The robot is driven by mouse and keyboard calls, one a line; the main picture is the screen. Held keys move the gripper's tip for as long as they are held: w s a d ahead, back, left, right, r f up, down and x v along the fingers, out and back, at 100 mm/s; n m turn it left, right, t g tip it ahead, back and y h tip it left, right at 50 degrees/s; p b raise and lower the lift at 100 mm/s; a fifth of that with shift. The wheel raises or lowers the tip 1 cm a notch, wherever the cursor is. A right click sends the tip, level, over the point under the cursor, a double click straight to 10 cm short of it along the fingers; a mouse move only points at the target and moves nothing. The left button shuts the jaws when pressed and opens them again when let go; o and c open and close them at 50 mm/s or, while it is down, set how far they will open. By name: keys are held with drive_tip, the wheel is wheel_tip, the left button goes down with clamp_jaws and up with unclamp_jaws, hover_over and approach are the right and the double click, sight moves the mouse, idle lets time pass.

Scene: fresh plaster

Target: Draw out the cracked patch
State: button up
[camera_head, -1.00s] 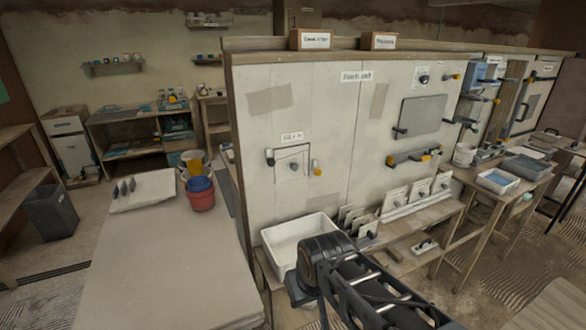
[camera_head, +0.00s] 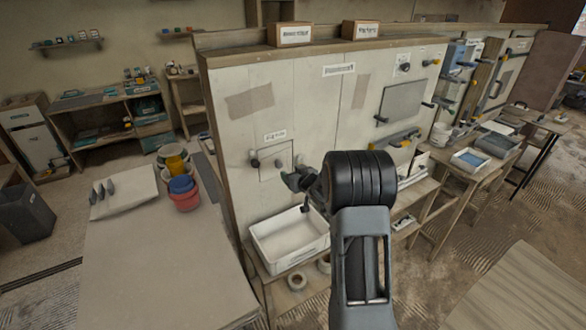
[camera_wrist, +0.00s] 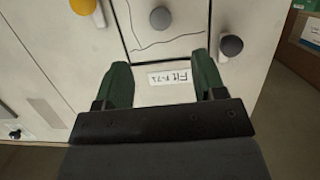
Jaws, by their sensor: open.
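The cracked patch (camera_head: 267,151) is a small square set in the pale wall panel, under a paper label (camera_head: 275,135). It has a round grey knob (camera_head: 279,163) in its middle. In the wrist view the patch (camera_wrist: 186,20) shows dark crack lines, its knob (camera_wrist: 160,18) and the label (camera_wrist: 169,78), upside down. A grey turn knob (camera_wrist: 231,45) and a yellow one (camera_wrist: 83,7) sit at its two sides; the grey one (camera_head: 254,163) shows in the head view. My gripper (camera_wrist: 163,66) is open, its green fingers apart and empty, in front of the label, short of the patch knob.
A white tub (camera_head: 290,246) stands on the low bench below the patch. A grey square plate (camera_head: 402,101) with catches is further right on the panel. Red and blue buckets (camera_head: 184,196) stand on the table at left.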

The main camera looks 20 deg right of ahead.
drive_tip(key=shift+y, duration=0.3)
drive_tip(key=shift+b+x, duration=0.4)
drive_tip(key=shift+x, duration=5.05)
drive_tip(key=shift+d, duration=0.2)
drive_tip(key=shift+c, duration=0.3)
drive_tip(key=c, duration=0.9)
drive_tip(key=shift+r, duration=0.1)
drive_tip(key=b, duration=0.2)
approach(280, 165)
drive_tip(key=f, duration=0.2)
drive_tip(key=shift+w+f, duration=0.3)
